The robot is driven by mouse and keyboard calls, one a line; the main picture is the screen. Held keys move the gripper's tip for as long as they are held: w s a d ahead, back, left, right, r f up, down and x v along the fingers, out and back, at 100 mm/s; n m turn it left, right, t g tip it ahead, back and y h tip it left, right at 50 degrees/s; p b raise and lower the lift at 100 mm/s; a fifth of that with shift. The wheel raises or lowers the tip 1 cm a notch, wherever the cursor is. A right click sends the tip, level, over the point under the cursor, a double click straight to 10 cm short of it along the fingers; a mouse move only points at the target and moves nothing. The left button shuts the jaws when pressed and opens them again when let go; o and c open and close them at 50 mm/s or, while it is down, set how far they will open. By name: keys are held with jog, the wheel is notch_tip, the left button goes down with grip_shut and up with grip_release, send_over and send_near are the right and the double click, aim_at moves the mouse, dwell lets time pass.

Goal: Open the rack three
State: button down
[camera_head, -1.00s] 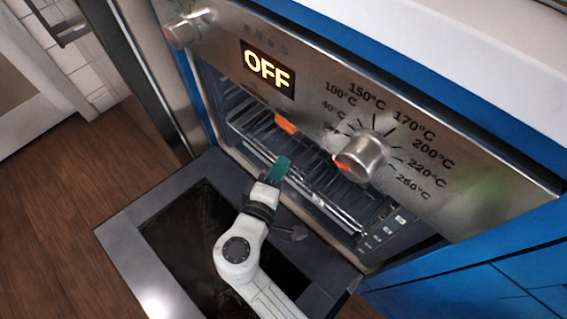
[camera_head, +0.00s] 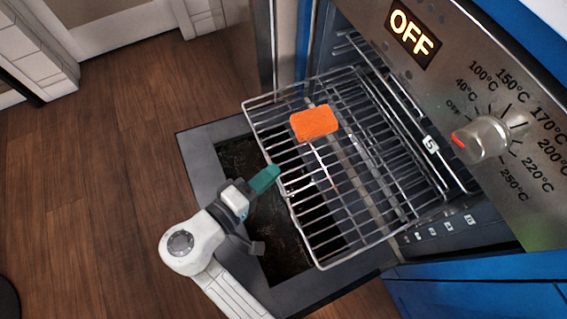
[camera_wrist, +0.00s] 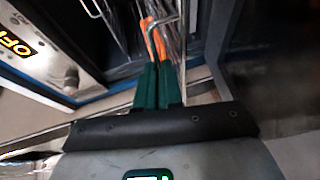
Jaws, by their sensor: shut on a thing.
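A wire rack (camera_head: 352,190) is pulled well out of the oven and reaches over the lowered oven door (camera_head: 197,140). An orange block (camera_head: 314,122) lies on it towards the far side. My gripper (camera_head: 277,174), with green fingers, is at the middle of the rack's front bar and shut on it. The wrist view shows the green fingers (camera_wrist: 158,72) close together, with rack wires and the orange block (camera_wrist: 154,40) just beyond the tips. Several small number labels show on the lower oven frame. I cannot read this rack's own number.
The control panel with an OFF display (camera_head: 413,35) and a temperature knob (camera_head: 484,138) stands at upper right. A label reading 5 (camera_head: 431,145) hangs inside the oven. Blue cabinet fronts (camera_head: 480,285) lie below. Wooden floor (camera_head: 95,190) is clear on the left.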

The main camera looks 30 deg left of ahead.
jog(key=shift+s+a, duration=0.45)
jog(key=shift+s, duration=0.2)
jog(key=c, duration=1.6)
grip_release()
jog(key=shift+o, duration=0.2)
jog(key=p+v, duration=0.2)
jog(key=v, duration=0.8)
jog(key=shift+s+p, duration=0.35)
jog(key=shift+s, duration=0.05)
jog(key=shift+a, duration=0.1)
